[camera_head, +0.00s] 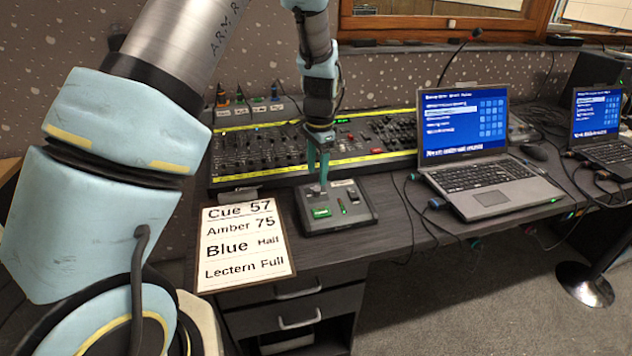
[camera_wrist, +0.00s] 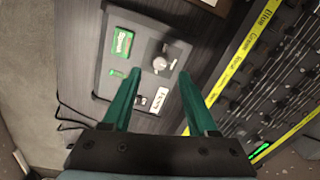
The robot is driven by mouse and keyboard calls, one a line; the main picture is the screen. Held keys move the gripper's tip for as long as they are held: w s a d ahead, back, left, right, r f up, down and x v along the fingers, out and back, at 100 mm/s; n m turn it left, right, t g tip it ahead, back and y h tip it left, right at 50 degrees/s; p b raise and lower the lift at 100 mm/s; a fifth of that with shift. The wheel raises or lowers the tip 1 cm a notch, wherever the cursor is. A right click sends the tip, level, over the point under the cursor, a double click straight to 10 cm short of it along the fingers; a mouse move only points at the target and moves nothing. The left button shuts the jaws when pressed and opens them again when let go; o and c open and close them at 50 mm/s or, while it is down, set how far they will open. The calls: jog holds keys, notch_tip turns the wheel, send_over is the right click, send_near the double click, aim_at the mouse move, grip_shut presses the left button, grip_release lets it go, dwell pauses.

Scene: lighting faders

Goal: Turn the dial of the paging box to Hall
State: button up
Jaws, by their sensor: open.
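The paging box (camera_head: 352,219) is a grey box on the front of the desk, with a green label and a small green part on its top. In the wrist view the paging box (camera_wrist: 112,82) shows a silver dial (camera_wrist: 162,62) with a pointer-like grip, a green label at upper left and a white label below. The lettering is too small to read surely, so I cannot tell which position the dial points to. My gripper (camera_head: 318,172) is open above the box, its green fingers pointing down. In the wrist view the gripper's (camera_wrist: 159,74) fingertips appear either side of the dial; contact is not clear.
A fader console (camera_head: 235,155) with yellow strips stands behind the box. A printed card (camera_head: 243,268) lies at the desk's front left. An open laptop (camera_head: 485,178) stands to the right, with cables along the desk edge. Another box with coloured plugs (camera_head: 258,108) sits behind the console.

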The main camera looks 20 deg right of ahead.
aim_at(316, 188)
jog(key=shift+w+f+p, duration=0.2)
jog(key=shift+f+p, duration=0.25)
jog(key=shift+f, duration=2.1)
grip_shut()
